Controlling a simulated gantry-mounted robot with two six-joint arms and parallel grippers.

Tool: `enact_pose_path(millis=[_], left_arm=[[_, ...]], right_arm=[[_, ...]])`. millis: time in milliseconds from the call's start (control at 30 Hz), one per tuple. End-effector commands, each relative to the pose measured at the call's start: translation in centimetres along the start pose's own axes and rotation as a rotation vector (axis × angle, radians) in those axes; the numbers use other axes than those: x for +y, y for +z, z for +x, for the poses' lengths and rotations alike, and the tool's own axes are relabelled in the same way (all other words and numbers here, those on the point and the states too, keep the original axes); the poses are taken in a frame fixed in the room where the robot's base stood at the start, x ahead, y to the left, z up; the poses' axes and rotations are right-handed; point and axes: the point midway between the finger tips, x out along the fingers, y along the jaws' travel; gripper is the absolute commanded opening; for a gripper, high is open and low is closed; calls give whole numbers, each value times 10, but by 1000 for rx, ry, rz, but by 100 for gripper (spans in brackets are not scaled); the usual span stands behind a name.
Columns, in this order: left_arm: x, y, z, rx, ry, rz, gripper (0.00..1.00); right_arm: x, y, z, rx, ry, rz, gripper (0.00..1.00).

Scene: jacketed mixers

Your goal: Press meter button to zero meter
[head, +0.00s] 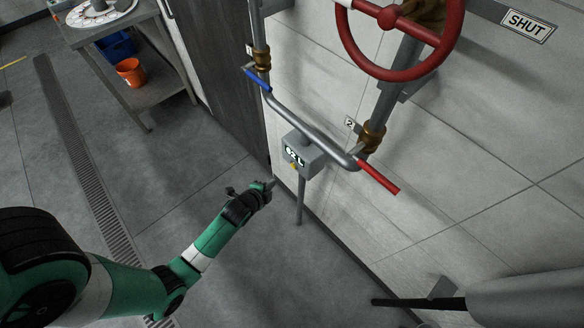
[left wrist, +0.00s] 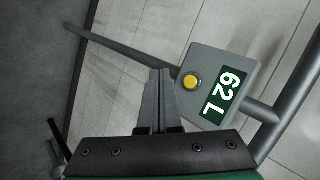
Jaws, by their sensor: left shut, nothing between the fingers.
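The meter (head: 303,155) is a grey box on the pipe by the wall, in the middle of the head view. Its green display (left wrist: 223,95) reads "62 L" in the left wrist view, turned sideways. The round yellow meter button (left wrist: 192,82) sits on the box face beside the display. My left gripper (head: 270,184) is shut and empty, below and left of the meter in the head view. In the left wrist view its closed fingers (left wrist: 160,78) end left of the button in the picture, with a small visible gap. My right gripper is not in view.
A blue lever (head: 258,79) and a red lever (head: 378,176) stick out from the pipework. A red handwheel (head: 400,38) is above. A steel table (head: 150,95) with an orange bucket (head: 130,72) stands at the upper left. Open floor lies left of the arm.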

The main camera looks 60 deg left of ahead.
Motion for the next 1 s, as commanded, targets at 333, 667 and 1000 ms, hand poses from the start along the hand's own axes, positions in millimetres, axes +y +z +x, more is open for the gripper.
enact_pose_path(millis=[333,667,1000], left_arm=[[-24,-26,37,2,-1,1,0],[-33,-34,46,0,0,1,0],[-33,-33,46,0,0,1,0]], right_arm=[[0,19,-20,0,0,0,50],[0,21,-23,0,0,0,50],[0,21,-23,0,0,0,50]])
